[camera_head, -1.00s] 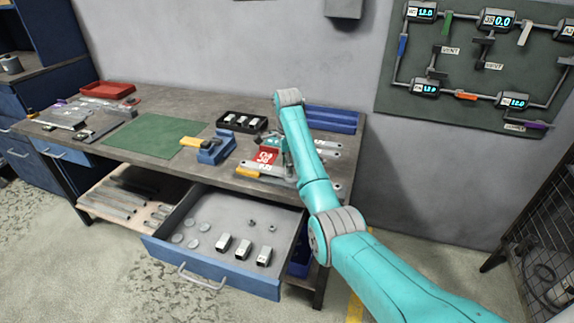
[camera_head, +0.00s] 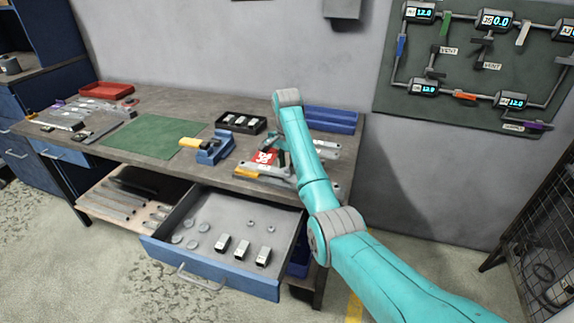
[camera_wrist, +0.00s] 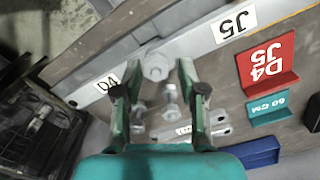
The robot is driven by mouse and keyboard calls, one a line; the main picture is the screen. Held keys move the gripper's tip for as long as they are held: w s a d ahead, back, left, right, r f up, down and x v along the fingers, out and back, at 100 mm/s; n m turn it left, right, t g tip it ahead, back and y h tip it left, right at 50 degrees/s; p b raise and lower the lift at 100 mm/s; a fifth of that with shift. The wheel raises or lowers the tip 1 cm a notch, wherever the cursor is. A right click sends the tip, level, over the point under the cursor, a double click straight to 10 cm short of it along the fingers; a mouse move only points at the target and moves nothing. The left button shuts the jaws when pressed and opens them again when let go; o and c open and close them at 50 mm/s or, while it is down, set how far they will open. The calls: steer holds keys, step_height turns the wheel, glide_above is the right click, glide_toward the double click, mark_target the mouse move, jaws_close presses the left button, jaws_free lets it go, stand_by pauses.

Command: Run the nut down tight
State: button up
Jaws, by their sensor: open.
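My gripper (camera_wrist: 158,78) is open in the wrist view, with its two green fingers on either side of a grey hex nut or bolt head (camera_wrist: 155,66). The hex piece is on a grey metal bar (camera_wrist: 190,44), which carries the labels D4 and J5. Other small bolt-like pieces (camera_wrist: 170,95) show between the fingers, nearer the palm. I cannot tell whether a finger touches the hex piece. In the head view my arm hides most of the gripper, over the right part of the bench (camera_head: 165,105).
A red D4 J5 sign (camera_wrist: 268,60) and a green 60 CM sign (camera_wrist: 272,108) stand beside the bar. A blue vise (camera_head: 212,150) and a black tray (camera_head: 240,122) are left of the arm. An open drawer (camera_head: 225,265) juts out below. The green mat (camera_head: 155,136) is clear.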

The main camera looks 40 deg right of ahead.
steer(key=n, duration=0.8)
steer(key=shift+n, duration=0.3)
steer(key=n, duration=0.4)
steer(key=shift+n, duration=2.6)
jaws_close()
